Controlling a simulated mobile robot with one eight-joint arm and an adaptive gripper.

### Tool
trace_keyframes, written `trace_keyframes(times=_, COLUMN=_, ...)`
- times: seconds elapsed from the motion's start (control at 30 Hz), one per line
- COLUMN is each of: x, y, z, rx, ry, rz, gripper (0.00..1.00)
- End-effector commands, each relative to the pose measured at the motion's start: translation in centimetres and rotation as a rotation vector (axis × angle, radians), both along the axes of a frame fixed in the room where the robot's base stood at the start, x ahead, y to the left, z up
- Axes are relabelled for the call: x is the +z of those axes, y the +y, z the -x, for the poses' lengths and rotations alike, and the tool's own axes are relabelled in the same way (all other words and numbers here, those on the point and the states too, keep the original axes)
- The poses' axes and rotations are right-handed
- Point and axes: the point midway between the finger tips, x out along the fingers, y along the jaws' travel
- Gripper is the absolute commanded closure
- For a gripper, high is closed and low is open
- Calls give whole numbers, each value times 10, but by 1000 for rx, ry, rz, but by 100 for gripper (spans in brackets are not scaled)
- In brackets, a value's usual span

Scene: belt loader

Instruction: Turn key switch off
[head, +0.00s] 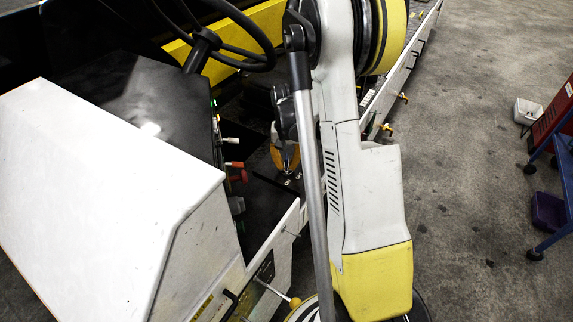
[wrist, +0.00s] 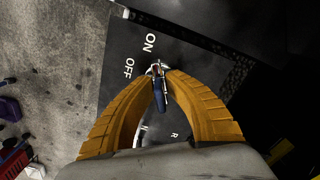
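The key switch (wrist: 157,68) is a small metal barrel on a black panel (wrist: 195,62) printed with ON and OFF. A key with a dark blue head (wrist: 160,97) stands in it. My gripper (wrist: 159,76) has its two ribbed orange fingers closed in from both sides, with the tips at the key. In the head view my gripper (head: 286,158) points down at the black panel (head: 275,192), beside the console. The key is hidden there by my fingers. I cannot tell which label the key points to.
A white and black console (head: 130,170) with levers and a red knob (head: 238,176) stands just left of my gripper. A steering wheel (head: 235,50) is above it. Open concrete floor lies to the right, with a blue cart (head: 560,190) at the far edge.

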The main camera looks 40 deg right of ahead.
Motion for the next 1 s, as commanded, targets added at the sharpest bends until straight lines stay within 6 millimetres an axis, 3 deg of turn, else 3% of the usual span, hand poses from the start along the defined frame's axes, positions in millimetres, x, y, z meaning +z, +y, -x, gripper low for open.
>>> trace_keyframes(times=0.43, x=-1, y=0, z=0, rx=55, ry=0, rz=0, gripper=100)
trace_keyframes(times=1.0, x=-1, y=0, z=0, rx=322, ry=0, rz=0, gripper=100)
